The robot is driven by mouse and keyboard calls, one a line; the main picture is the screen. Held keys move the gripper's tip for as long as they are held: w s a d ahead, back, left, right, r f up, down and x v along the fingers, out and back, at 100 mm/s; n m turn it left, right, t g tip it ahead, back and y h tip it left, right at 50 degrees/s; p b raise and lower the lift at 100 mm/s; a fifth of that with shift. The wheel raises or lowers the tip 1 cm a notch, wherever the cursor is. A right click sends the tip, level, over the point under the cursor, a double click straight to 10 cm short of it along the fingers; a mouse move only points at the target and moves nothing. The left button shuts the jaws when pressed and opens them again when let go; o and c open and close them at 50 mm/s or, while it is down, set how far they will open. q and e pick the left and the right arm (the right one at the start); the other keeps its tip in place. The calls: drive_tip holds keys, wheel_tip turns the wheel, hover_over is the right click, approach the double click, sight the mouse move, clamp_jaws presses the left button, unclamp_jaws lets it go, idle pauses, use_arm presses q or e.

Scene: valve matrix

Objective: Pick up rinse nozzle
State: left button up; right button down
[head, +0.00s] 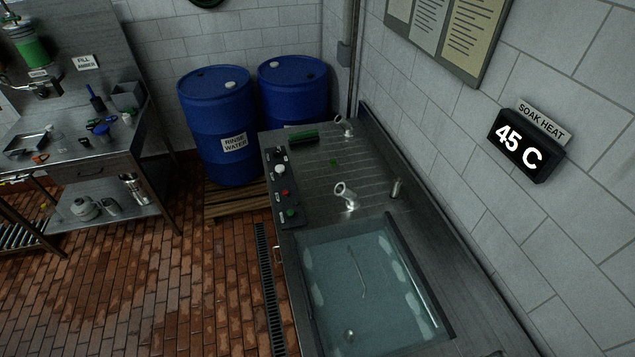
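I cannot tell for sure which fitting is the rinse nozzle. A pale metal spout (346,196) rises at the near end of the ribbed drainboard, by the edge of the water-filled sink basin (291,262). A similar spout (343,127) stands at the far end of the drainboard. A small upright metal piece (397,188) stands by the wall side of the sink unit. Neither of my grippers shows in the head view, and nothing is seen holding any of these parts.
A control panel (286,190) with knobs runs along the sink's left edge. Two blue drums (217,110) stand on a wooden pallet (232,203). A cluttered steel bench (85,172) is at left. A wall display (519,146) reads 45 C. The brick floor (170,290) is clear.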

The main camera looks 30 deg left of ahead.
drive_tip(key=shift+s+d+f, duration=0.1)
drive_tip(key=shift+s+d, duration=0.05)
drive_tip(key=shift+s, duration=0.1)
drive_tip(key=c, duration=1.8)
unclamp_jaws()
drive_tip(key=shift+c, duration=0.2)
